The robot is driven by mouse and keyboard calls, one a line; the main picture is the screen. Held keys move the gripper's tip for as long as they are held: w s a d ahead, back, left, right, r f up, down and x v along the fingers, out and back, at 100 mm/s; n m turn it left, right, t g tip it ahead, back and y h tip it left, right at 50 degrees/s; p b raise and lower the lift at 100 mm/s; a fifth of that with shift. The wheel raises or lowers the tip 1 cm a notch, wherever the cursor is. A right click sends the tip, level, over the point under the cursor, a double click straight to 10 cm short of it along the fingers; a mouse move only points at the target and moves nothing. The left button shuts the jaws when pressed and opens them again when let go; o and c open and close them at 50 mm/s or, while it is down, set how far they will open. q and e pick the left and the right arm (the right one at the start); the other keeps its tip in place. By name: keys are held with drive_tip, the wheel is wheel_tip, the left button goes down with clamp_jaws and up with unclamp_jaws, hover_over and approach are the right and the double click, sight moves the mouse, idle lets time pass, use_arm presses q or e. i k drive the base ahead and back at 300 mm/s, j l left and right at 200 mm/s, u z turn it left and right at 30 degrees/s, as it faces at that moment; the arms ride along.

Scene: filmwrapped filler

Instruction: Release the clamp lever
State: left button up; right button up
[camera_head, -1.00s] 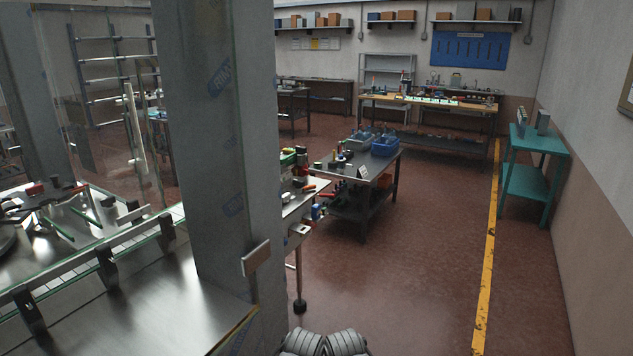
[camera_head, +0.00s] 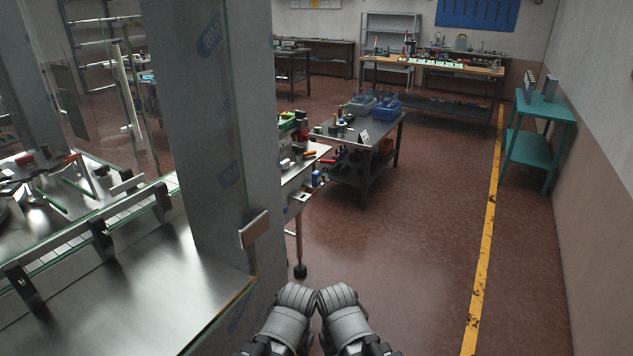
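I cannot make out a clamp lever for certain in the head view. A machine bed at the left edge carries several small parts, among them red-topped and black pieces (camera_head: 40,165), too small to tell apart. A tan plate on a bracket (camera_head: 254,230) sticks out at the foot of the grey post. My two arms show as grey rounded links at the bottom middle, close together. Neither gripper's fingers can be seen.
A wide grey post (camera_head: 205,120) stands close at the left, beside a bare steel table (camera_head: 150,280). A steel workbench (camera_head: 375,145) with blue bins and a teal table (camera_head: 535,150) stand further back. The red-brown floor at the right is open, crossed by a yellow line (camera_head: 483,245).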

sight(311, 153)
drive_tip(key=i+l+u, duration=0.25)
drive_tip(key=i+l, duration=0.45)
drive_tip(key=i+l+u, duration=0.25)
drive_tip(key=i+l, duration=0.5)
